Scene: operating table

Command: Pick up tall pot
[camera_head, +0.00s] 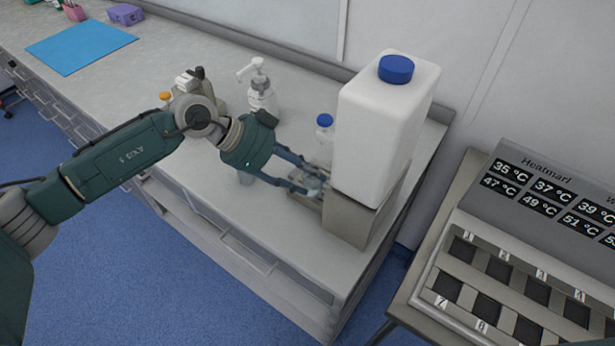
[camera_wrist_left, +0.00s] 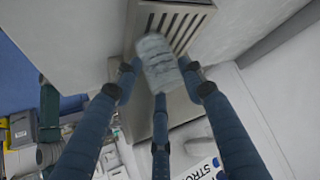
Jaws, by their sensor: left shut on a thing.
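The tall pot is a small clear container (camera_head: 314,181). It also shows in the left wrist view (camera_wrist_left: 158,64), between the fingertips. My left gripper (camera_head: 311,186) is shut on it, beside the grey block under the large white bottle. The wrist view shows dark blue fingers around the pot's sides and one below it. The fingers hide part of the pot. I cannot tell from these frames whether its base touches anything. My right gripper is in neither view.
A large white bottle with a blue cap (camera_head: 386,125) stands on a grey block (camera_head: 350,219) close to the gripper. A small blue-capped bottle (camera_head: 325,140) and a pump bottle (camera_head: 262,95) stand behind. The heating unit (camera_head: 535,200) is at the right. The bench front (camera_head: 240,215) is clear.

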